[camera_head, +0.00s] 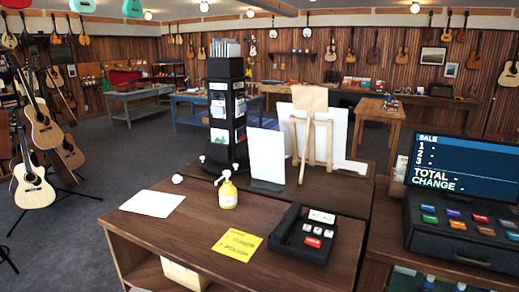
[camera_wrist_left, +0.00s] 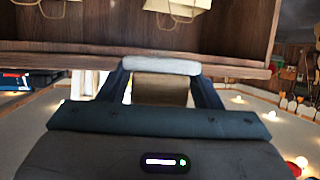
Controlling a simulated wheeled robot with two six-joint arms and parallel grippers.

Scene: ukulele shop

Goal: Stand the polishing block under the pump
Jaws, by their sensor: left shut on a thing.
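The pump is the white-topped yellow bottle (camera_head: 228,195) standing upright on the wooden counter, in the head view. In the left wrist view my left gripper (camera_wrist_left: 165,82) is shut on a wood-brown block with a pale pad (camera_wrist_left: 160,66), which looks like the polishing block. Its pad faces the dark wooden shelving. Neither gripper shows in the head view, so I cannot tell how far the block is from the pump. No block is seen on the counter beneath the spout.
On the counter (camera_head: 150,224) lie a white sheet (camera_head: 152,203), a yellow note (camera_head: 237,244) and a black card terminal (camera_head: 304,235). A black rack (camera_head: 226,68) and white panel (camera_head: 267,158) stand behind the pump. A register (camera_head: 463,232) is at right. Paper bags (camera_wrist_left: 180,8) sit in the shelving.

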